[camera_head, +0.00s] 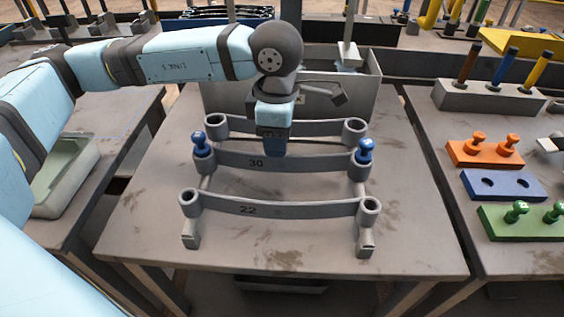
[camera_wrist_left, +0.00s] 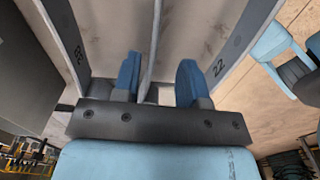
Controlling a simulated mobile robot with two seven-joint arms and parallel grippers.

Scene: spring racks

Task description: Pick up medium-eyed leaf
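Three grey leaves with an eye at each end lie across a rack on the middle table. The middle leaf (camera_head: 232,161), marked 30, has a blue pin (camera_head: 201,144) in its left eye and another blue pin (camera_head: 365,150) in its right eye. The front leaf (camera_head: 285,210) is marked 22; its eyes are empty, as are those of the back leaf (camera_head: 318,129). My left gripper (camera_head: 274,147) points down at the middle leaf's centre, one finger in front of it. In the left wrist view the gripper (camera_wrist_left: 157,80) is open, with a thin leaf edge (camera_wrist_left: 152,45) between its fingers.
A grey bin (camera_head: 365,95) stands behind the rack. On the right table are an orange block (camera_head: 466,158) with pins, an empty blue block (camera_head: 470,183), a green block (camera_head: 490,222) with pins and a peg stand (camera_head: 460,100). The table front is clear.

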